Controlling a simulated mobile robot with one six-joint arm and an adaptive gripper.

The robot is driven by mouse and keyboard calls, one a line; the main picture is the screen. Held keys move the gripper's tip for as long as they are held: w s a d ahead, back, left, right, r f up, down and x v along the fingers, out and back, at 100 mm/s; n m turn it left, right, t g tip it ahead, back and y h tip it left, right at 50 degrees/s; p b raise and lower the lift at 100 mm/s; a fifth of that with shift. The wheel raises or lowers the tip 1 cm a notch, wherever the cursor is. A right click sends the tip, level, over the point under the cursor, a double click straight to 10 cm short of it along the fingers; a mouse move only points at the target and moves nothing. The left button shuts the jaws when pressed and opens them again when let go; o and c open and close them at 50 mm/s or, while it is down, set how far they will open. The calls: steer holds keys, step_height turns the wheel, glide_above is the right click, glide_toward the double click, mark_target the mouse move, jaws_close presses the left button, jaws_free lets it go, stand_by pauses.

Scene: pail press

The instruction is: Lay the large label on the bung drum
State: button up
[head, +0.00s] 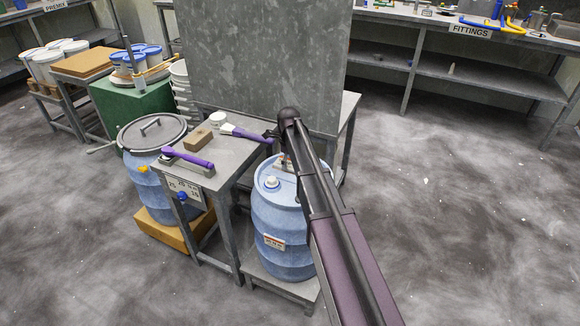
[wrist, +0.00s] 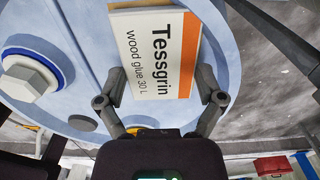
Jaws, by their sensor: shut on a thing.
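The bung drum (head: 280,238) is a blue drum with a pale top, standing on a low grey stand. In the wrist view its blue top (wrist: 75,100) fills much of the picture, with a white and blue bung (wrist: 30,75) at left. The large label (wrist: 152,50), white with an orange stripe and reading "Tessgrin wood glue 30 L", is between my fingers. My gripper (wrist: 160,88) is shut on it over the drum top. I cannot tell whether the label touches the drum. In the head view my arm hides most of the gripper.
A grey bench (head: 235,155) beside the drum holds a purple-handled tool (head: 190,158), a brush (head: 245,133) and a brown block (head: 198,139). A tall grey panel (head: 265,65) stands behind. Another blue drum (head: 150,180) with a grey lid stands left. Floor at right is clear.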

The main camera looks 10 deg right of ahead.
mark_target(289, 164)
steer(key=shift+f, duration=0.15)
steer(key=shift+f, duration=0.15)
steer(key=o, duration=0.5)
steer(key=shift+c, duration=0.2)
steer(key=shift+r, duration=0.2)
step_height(289, 164, up, 12)
steer(key=p, duration=1.2)
steer(key=shift+s, duration=0.1)
stand_by(0.6)
